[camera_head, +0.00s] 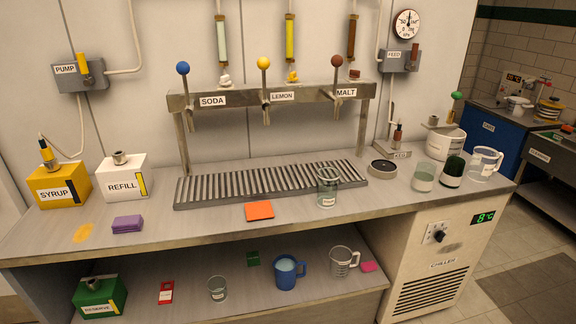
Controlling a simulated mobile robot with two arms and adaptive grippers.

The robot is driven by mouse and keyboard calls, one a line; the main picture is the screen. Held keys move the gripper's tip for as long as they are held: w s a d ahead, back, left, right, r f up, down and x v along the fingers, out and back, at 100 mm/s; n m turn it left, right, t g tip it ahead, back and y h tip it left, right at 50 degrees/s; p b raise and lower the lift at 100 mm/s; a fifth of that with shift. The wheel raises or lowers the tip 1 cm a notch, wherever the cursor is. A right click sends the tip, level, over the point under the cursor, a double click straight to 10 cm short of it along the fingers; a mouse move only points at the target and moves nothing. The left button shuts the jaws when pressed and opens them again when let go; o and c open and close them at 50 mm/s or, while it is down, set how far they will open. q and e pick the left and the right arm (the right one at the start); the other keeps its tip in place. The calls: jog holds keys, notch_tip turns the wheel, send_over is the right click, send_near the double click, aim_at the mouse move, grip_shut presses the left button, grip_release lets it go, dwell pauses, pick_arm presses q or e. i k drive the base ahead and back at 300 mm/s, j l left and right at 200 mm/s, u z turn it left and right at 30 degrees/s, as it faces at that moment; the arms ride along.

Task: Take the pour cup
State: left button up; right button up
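A clear glass cup (327,187) with a small pale label stands upright at the front right end of the slatted drip tray (250,188). Its label is too small to read, so I cannot be sure it is the pour cup. Other vessels on the counter's right are a clear glass (424,177), a dark green one (453,171) and a clear jug with a handle (485,163). On the lower shelf are a small glass (217,289), a blue mug (286,273) and a clear handled cup (342,261). Neither gripper shows.
The SODA, LEMON and MALT tap rail (282,97) stands over the drip tray. An orange card (259,211) and purple sponge (127,224) lie on the counter. The yellow SYRUP box (62,194) and white REFILL box (122,186) stand left. The counter's front middle is mostly clear.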

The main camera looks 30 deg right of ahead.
aim_at(327, 188)
jog(key=z, duration=1.1)
